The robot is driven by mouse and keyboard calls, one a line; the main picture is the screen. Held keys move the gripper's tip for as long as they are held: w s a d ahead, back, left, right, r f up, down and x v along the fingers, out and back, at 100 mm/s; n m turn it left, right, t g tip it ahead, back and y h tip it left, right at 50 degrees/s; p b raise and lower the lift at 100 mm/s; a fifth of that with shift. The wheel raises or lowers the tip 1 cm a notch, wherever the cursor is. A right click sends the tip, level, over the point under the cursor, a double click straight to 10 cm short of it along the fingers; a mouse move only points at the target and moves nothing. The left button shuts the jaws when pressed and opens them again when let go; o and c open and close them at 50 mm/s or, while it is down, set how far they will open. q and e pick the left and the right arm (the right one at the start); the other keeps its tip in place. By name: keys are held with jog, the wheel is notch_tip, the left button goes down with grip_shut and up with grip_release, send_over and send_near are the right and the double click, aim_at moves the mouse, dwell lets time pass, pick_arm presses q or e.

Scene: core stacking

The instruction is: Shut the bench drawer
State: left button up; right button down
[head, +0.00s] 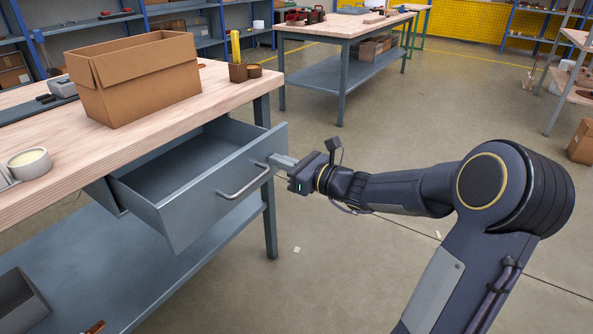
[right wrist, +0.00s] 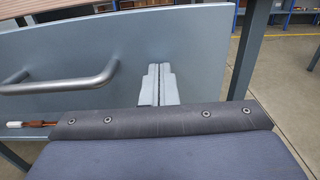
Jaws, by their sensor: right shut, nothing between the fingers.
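The bench drawer (head: 222,192) is grey-blue and stands open under the wooden bench top, with its empty inside showing. Its bar handle (head: 244,183) is on the front face, and it also shows at the left of the right wrist view (right wrist: 70,82). My right gripper (head: 278,161) is shut and empty. Its fingertips (right wrist: 158,72) are at the drawer front, to the right of the handle, near the front's right end. They look to be touching or very close to the face; I cannot tell which. My left gripper is not in view.
A bench leg (head: 270,225) stands below the drawer's right end. A lower shelf (head: 120,270) runs underneath.

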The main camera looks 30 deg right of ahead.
jog(key=x, duration=1.8)
jog(key=shift+w+a, duration=0.2)
jog(key=shift+w, duration=0.1)
jog(key=shift+s+d, duration=0.1)
jog(key=shift+s, duration=0.1)
